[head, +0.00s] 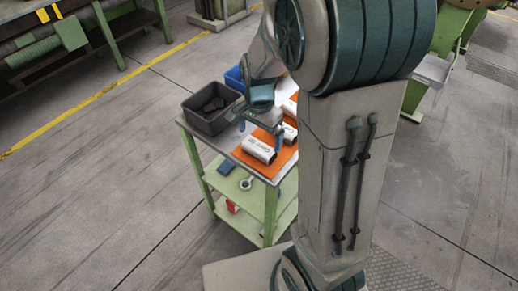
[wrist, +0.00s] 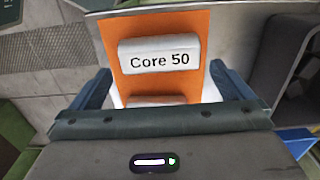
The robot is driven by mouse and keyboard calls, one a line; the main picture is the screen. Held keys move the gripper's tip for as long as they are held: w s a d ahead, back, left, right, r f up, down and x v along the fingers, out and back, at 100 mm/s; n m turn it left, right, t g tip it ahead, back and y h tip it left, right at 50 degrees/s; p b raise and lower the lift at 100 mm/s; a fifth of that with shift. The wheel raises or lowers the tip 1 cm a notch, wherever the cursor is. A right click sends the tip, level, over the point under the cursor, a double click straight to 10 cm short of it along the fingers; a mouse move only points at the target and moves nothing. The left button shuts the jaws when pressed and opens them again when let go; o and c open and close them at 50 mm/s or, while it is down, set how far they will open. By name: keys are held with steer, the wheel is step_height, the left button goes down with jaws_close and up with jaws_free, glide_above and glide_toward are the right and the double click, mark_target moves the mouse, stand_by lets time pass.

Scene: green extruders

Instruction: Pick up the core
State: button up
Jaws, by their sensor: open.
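Several white cores lie on an orange mat (head: 247,160) on a green cart. The nearest core (head: 260,150) is at the mat's front, and another core (head: 289,132) lies behind it to the right. In the wrist view a core (wrist: 160,54) with the print "Core 50" lies on the orange mat (wrist: 197,28), just beyond my fingertips. A second white core (wrist: 155,100) is mostly hidden behind my gripper's body. My gripper (head: 261,131) is open and empty above the mat; in the wrist view its fingers (wrist: 160,72) are spread wider than the core.
A dark grey bin (head: 208,122) with dark pieces stands on the cart left of the mat, with a blue bin (head: 234,78) behind it. The lower shelf (head: 247,205) holds a ring and small items. Open floor lies to the left.

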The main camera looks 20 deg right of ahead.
mark_target(259, 146)
step_height(259, 146, down, 5)
steer(key=shift+a, duration=0.1)
steer(key=c, duration=1)
steer(key=shift+o, duration=0.2)
steer(key=shift+r, duration=0.1)
